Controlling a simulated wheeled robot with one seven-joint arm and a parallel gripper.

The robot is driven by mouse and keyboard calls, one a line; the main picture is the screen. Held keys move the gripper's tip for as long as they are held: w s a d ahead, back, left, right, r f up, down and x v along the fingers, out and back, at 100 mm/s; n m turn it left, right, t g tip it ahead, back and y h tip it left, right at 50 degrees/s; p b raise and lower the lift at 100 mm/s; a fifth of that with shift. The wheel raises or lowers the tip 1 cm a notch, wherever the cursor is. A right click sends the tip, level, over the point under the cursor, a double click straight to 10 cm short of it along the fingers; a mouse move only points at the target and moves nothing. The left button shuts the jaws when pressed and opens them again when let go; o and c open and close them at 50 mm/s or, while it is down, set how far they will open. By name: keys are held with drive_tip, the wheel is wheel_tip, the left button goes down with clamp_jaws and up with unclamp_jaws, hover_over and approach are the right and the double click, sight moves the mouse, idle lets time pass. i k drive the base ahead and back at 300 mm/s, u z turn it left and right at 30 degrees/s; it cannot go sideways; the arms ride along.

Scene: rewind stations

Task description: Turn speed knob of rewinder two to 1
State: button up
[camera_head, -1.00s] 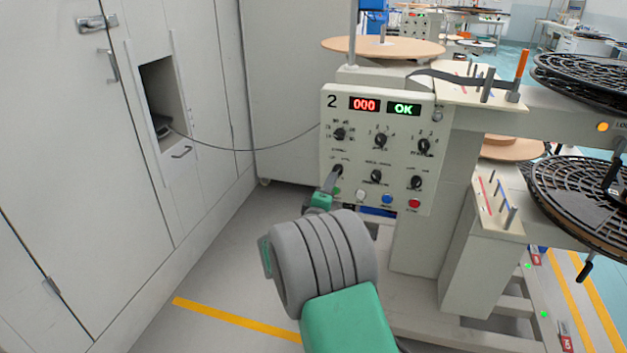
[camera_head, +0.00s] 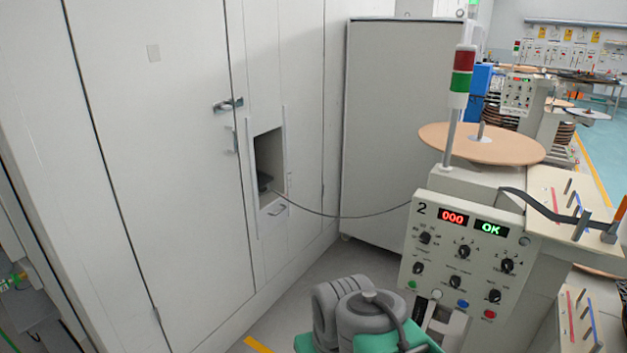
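Rewinder two's panel (camera_head: 440,215) faces me at the lower right, marked "2", with a red "000" display (camera_head: 453,216) and a green "OK" display (camera_head: 491,228). It has two rows of black knobs. The upper row has a left knob (camera_head: 424,237), a middle knob (camera_head: 464,251) and a right knob (camera_head: 507,265). Below are another left knob (camera_head: 418,267), middle knob (camera_head: 455,281) and right knob (camera_head: 494,295). The lettering is too small to show which is the speed knob or its setting.
A brown disc (camera_head: 480,145) and a signal tower (camera_head: 462,75) stand above the panel. A cable (camera_head: 340,216) runs from the left cabinet's opening (camera_head: 268,165) towards the panel. A tall grey cabinet (camera_head: 400,110) stands behind. Some floor is free between cabinets and rewinder.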

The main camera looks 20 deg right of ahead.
sight(464, 249)
drive_tip(key=z, duration=1.45)
